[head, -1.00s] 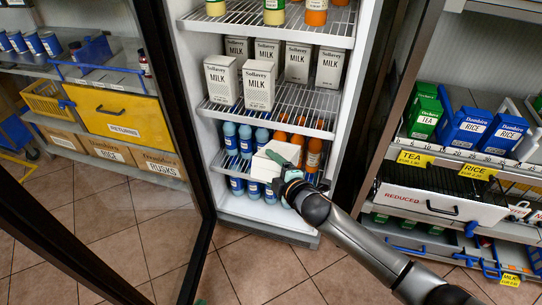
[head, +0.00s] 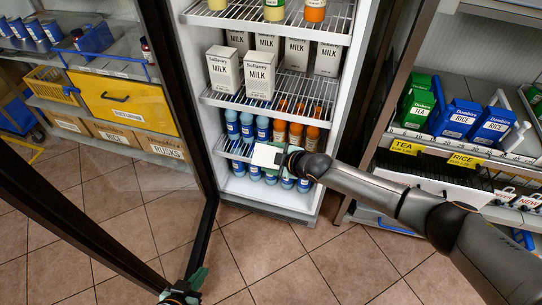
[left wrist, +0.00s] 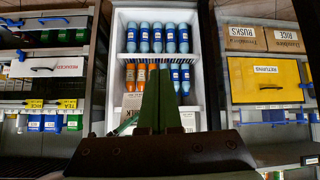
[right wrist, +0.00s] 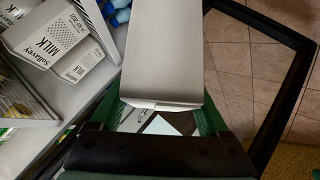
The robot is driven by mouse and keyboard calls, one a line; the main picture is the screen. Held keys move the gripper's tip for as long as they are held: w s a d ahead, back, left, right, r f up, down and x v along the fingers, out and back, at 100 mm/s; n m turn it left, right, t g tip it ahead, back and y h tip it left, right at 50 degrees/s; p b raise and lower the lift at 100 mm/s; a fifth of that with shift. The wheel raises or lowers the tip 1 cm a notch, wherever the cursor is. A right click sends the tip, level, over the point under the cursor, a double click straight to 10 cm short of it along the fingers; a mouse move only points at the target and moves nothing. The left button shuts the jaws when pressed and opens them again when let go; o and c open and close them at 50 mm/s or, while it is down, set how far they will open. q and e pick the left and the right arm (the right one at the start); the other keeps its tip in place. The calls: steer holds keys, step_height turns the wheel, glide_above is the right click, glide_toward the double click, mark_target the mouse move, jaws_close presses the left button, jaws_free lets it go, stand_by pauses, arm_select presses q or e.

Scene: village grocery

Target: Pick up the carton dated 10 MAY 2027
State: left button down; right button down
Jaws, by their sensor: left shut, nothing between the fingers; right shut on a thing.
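My right gripper (head: 287,157) is shut on a white milk carton (head: 266,155), held in front of the fridge's lower shelf. In the right wrist view the carton (right wrist: 163,50) shows a plain pale face between the green fingers; no date shows on it. Several more milk cartons (head: 259,75) stand on the fridge's middle shelf. Two are in front, others behind. One of these cartons (right wrist: 42,42) also shows in the right wrist view. My left gripper (head: 183,292) is low at the bottom of the head view, shut and empty; its green fingers (left wrist: 157,100) meet.
The fridge's glass door (head: 205,240) stands open at the left. Blue and orange bottles (head: 279,131) fill the lower fridge shelves behind the held carton. Shelving with tea and rice boxes (head: 457,117) stands at the right. The tiled floor in front (head: 290,270) is clear.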

steer(key=m+g+b, duration=0.1)
steer(key=g+b, duration=0.1)
steer(key=b, duration=0.3)
steer(key=m+g+y+b, duration=0.1)
steer(key=g+b, duration=0.1)
steer(key=b, duration=0.4)
steer(key=shift+w+f, duration=0.1)
steer(key=shift+w, duration=0.05)
steer(key=shift+r+m+g+b, duration=0.25)
steer(key=shift+m+g+b, duration=0.25)
steer(key=shift+g+b, duration=0.4)
steer(key=shift+r, duration=0.1)
arm_select(q)
step_height(320, 180, down, 11)
steer(key=w+d, duration=0.1)
steer(key=d, duration=0.1)
steer(key=shift+w+d+r+m+h, duration=0.2)
steer(key=shift+w+d+m+h, duration=0.1)
steer(key=shift+d+h, duration=0.1)
steer(key=shift+s+a+f, duration=0.1)
steer(key=shift+s, duration=0.05)
